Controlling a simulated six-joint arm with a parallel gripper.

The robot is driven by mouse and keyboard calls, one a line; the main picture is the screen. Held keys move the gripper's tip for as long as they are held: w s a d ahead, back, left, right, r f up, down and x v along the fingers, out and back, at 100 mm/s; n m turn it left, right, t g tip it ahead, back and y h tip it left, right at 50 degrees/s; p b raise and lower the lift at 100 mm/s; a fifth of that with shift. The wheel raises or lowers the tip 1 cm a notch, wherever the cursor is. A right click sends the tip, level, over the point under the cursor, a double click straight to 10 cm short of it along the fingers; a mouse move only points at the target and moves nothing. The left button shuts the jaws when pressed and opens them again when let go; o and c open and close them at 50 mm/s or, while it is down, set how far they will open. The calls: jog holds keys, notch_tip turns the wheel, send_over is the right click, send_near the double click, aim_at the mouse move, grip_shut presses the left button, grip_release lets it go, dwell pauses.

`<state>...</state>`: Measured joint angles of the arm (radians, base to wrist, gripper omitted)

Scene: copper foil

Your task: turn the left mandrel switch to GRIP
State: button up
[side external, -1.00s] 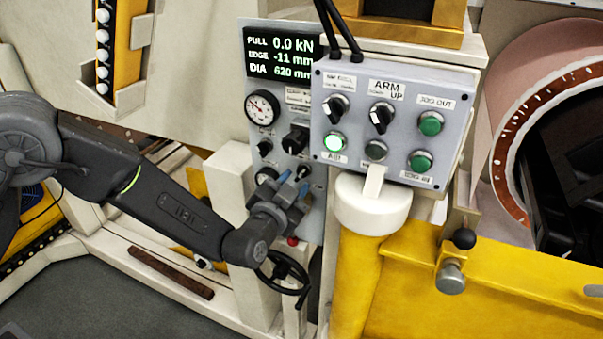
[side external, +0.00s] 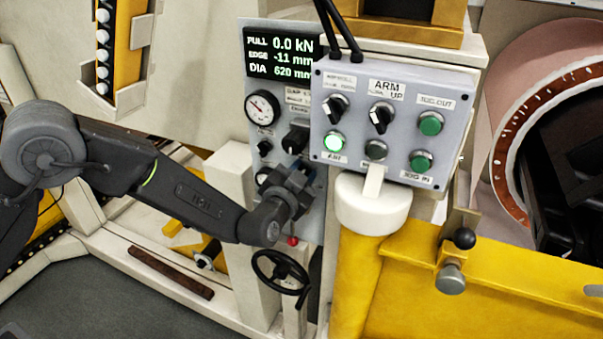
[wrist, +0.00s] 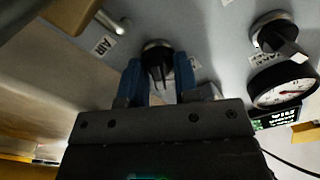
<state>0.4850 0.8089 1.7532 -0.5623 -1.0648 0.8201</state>
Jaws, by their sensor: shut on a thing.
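My gripper (wrist: 158,72) has its blue fingers on either side of a black switch knob (wrist: 158,62) on the grey panel, shut on it. The knob points roughly toward the gripper body in the wrist view. A label beside it is partly covered by a finger and cannot be read. In the side external view, my gripper (side external: 291,182) is at the lower part of the grey panel (side external: 313,222) and hides the knob. Which mandrel the knob belongs to cannot be read.
Another black knob (wrist: 280,38) and a round gauge (wrist: 284,86) are close by on the panel. A lever marked AIR (wrist: 112,22) is on the other side. The control box (side external: 392,118) stands just right of my gripper; a black handwheel (side external: 281,276) is below.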

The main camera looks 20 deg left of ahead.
jog(key=shift+n, duration=0.3)
jog(key=n, duration=0.5)
jog(key=shift+a+r, duration=0.1)
jog(key=shift+a, duration=0.05)
jog(key=n, duration=0.6)
jog(key=shift+a, duration=0.25)
jog(key=shift+n, duration=0.3)
jog(key=o, duration=0.6)
jog(key=shift+c, duration=0.2)
jog(key=s, duration=1.4)
